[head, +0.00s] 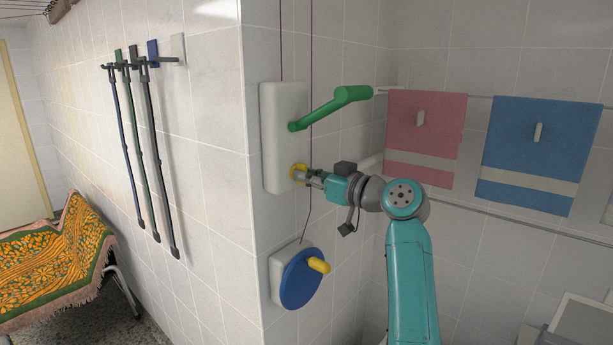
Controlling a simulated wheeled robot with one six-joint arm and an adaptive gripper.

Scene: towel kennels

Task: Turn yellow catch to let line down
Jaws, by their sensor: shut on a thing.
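The yellow catch (297,171) sits low on a white wall box (284,130) on the tiled wall. My gripper (304,175) is at the catch and shut on it; the fingers hide part of it. A green crank handle (331,107) sticks out of the same box above the catch, pointing right and slightly up. Thin dark lines (311,50) run down the wall from above, one past the box to the lower unit. That unit has a blue disc (302,279) with a yellow knob (318,265).
A pink towel (425,135) and a blue towel (540,150) hang on a rail at right. Several dark poles (130,140) hang on the left wall. A patterned orange cover (60,255) lies over a seat at lower left.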

